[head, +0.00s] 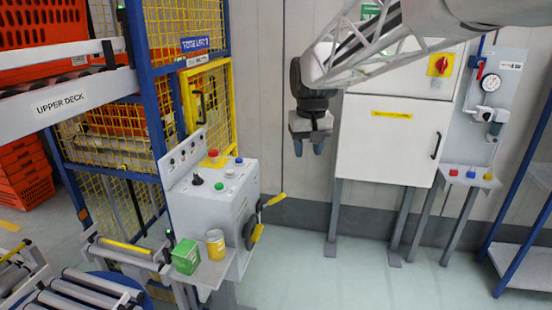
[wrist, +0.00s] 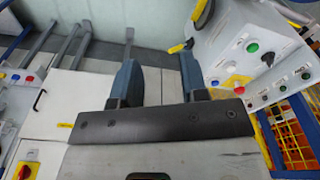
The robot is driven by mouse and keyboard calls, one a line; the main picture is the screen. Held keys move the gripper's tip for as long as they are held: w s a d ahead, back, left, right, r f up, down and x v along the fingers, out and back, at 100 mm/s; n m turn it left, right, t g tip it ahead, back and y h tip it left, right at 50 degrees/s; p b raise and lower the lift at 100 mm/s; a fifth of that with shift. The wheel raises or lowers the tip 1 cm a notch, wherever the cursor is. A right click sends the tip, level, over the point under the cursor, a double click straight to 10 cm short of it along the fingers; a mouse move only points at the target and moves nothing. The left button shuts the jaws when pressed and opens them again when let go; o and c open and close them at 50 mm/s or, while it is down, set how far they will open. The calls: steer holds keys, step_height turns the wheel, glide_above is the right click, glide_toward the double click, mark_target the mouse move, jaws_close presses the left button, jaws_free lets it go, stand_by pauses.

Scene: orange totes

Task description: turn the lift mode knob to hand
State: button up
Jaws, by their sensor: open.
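A grey control box (head: 212,215) stands left of centre in the head view, with a sloped top panel. A black knob (head: 197,180) sits near the panel's left front corner, and it also shows in the wrist view (wrist: 268,60). Its labels are too small to read, so its setting cannot be told. My gripper (head: 310,146) hangs pointing down, right of the box and well apart from the knob. In the wrist view my gripper (wrist: 157,75) has its two fingers wide apart with nothing between them.
Beside the knob are a green button (head: 219,186), a white one (head: 228,173), a blue one (head: 239,160) and a red one (head: 213,154) on yellow. A yellow-handled lever (head: 275,199) sticks out from the box's right side. A green carton (head: 186,256) and yellow tin (head: 215,244) stand in front.

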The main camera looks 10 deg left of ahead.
steer(key=w+a+f+n, duration=0.15)
steer(key=w+a, duration=0.25)
steer(key=a, duration=0.6)
steer(key=w+a+f+n, duration=0.1)
steer(key=w+a+f, duration=0.25)
steer(key=a, duration=0.65)
steer(key=n+g, duration=0.1)
steer(key=n, duration=0.1)
glide_above(197, 175)
step_height(197, 175, down, 6)
steer(key=shift+a+f, duration=0.1)
steer(key=shift+f, duration=0.05)
steer(key=shift+f, duration=0.1)
steer(key=shift+f, duration=3.8)
jaws_close()
